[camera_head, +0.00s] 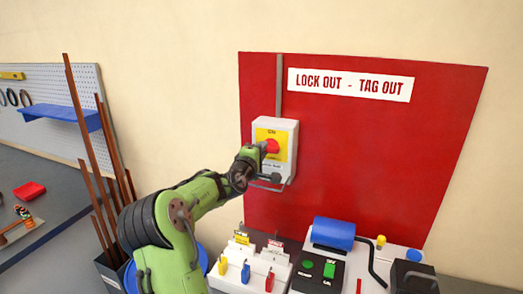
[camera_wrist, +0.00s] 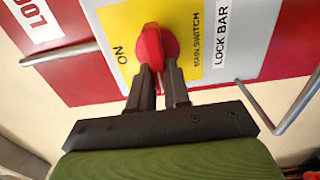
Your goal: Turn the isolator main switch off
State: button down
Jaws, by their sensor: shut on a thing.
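The isolator (camera_head: 286,131) is a light grey box on the red board, with a yellow plate and a red rotary knob (camera_head: 270,146). In the wrist view the red knob (camera_wrist: 155,46) sits on the yellow plate (camera_wrist: 205,30), with "ON" printed to its left and "MAIN SWITCH" to its right. My gripper (camera_wrist: 160,85) is shut on the knob, its two dark fingers on either side of the lower part. In the head view my gripper (camera_head: 255,160) is in front of the box and covers part of its lower face. The knob's exact pointing is hard to tell.
A bent metal lock bar (camera_wrist: 290,115) juts out beside the box, close to my gripper. The "LOCK OUT - TAG OUT" board (camera_head: 400,140) is behind. Below stand a tag rack (camera_head: 230,280), a blue roll (camera_head: 334,233) and a black control box (camera_head: 318,270).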

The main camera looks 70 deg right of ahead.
jog(key=shift+f, duration=0.1)
dwell(0.3)
jog(key=c, duration=1.1)
grip_release()
jog(key=a, duration=0.5)
jog(key=w+a+b, duration=0.1)
jog(key=a, duration=0.4)
jog(key=a+b, duration=0.1)
jog(key=a, duration=0.4)
jog(key=shift+w+a, duration=0.25)
jog(key=shift+a, duration=0.15)
